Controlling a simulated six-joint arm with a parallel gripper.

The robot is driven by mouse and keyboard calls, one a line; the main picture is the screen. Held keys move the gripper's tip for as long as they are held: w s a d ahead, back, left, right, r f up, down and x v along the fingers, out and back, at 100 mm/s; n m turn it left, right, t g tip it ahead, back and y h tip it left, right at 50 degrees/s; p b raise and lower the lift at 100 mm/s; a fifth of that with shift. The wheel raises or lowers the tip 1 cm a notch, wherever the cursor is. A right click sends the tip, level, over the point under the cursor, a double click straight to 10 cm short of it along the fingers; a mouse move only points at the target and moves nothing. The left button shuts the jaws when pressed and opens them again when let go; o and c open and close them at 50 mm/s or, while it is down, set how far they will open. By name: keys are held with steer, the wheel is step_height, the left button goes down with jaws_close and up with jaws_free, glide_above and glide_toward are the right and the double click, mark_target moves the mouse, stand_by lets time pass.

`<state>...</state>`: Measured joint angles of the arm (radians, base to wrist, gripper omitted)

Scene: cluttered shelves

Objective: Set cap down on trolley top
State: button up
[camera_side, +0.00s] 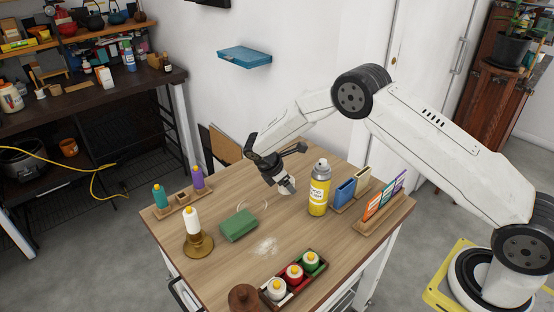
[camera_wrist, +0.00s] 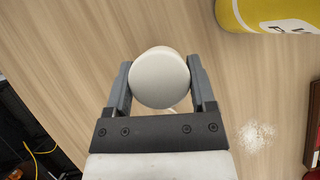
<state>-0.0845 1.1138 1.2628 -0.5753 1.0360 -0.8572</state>
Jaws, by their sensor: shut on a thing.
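The white round cap (camera_wrist: 160,78) is between the two dark fingers of my gripper (camera_wrist: 160,92) in the wrist view, gripped at its sides. In the side view the cap (camera_side: 288,187) shows at the tip of my gripper (camera_side: 285,177), tilted, over the wooden trolley top (camera_side: 335,235). The bare wood also shows below the cap in the wrist view (camera_wrist: 60,45). I cannot tell how large the gap between cap and wood is.
A yellow spray can (camera_side: 319,193) stands close right of my gripper. A green block (camera_side: 238,226), a white candle-like bottle on a brass holder (camera_side: 198,244) and a tray of small bottles (camera_side: 294,281) lie nearer. White powder (camera_side: 265,246) is spilled mid-top.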

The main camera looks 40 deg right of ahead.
mark_target(291, 196)
steer(key=shift+f, duration=1.6)
steer(key=shift+f, duration=0.15)
steer(key=o, duration=1.2)
steer(key=v, duration=1.2)
steer(key=shift+r, duration=0.2)
